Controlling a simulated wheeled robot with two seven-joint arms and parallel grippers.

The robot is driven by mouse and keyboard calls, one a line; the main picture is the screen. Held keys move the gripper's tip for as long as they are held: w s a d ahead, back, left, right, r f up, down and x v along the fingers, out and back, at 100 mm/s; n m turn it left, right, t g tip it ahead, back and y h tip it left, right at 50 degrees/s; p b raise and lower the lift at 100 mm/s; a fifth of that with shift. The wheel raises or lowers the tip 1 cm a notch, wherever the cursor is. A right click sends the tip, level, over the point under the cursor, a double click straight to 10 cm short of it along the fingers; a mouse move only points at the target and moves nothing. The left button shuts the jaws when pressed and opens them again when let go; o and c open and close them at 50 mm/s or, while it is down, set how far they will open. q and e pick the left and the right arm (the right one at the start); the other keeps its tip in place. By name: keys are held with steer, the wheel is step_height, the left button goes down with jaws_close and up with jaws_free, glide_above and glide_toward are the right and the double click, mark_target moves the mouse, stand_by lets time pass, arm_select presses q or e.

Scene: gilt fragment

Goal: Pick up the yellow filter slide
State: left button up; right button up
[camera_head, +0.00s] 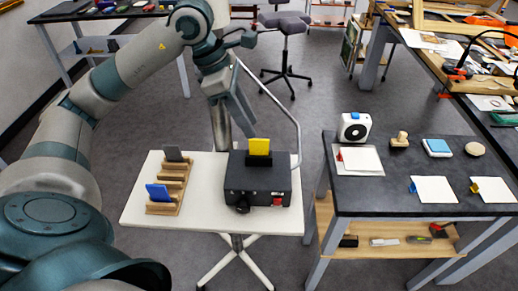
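The yellow filter slide (259,146) stands upright in a slot on top of a black box (243,182). The box sits on the right part of a small white table (140,207). My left gripper (236,140) points down just left of the slide, its fingers apart. Nothing shows between the fingers, and I cannot tell whether one touches the slide. The slide's lower edge is hidden in its black holder. My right gripper is not in view.
A wooden rack (164,208) left of the box holds a blue slide (158,193) and a dark grey slide (172,153). A curved metal rod (297,125) rises behind the box's right side. A dark table (400,205) with cards and small items stands close on the right.

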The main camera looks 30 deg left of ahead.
mark_target(259, 140)
arm_select(q)
steer(key=shift+f, duration=0.1)
steer(key=shift+p+x, duration=0.4)
steer(key=shift+x, duration=0.7)
steer(key=shift+w, duration=0.15)
steer(key=shift+p+x, duration=0.75)
steer(key=x, duration=0.1)
steer(key=p+x, duration=0.1)
steer(key=shift+w+a+f, duration=0.1)
steer(key=shift+w+f, duration=0.15)
steer(key=shift+f, duration=0.15)
steer(key=shift+w+f, duration=0.1)
steer(key=shift+f, duration=0.35)
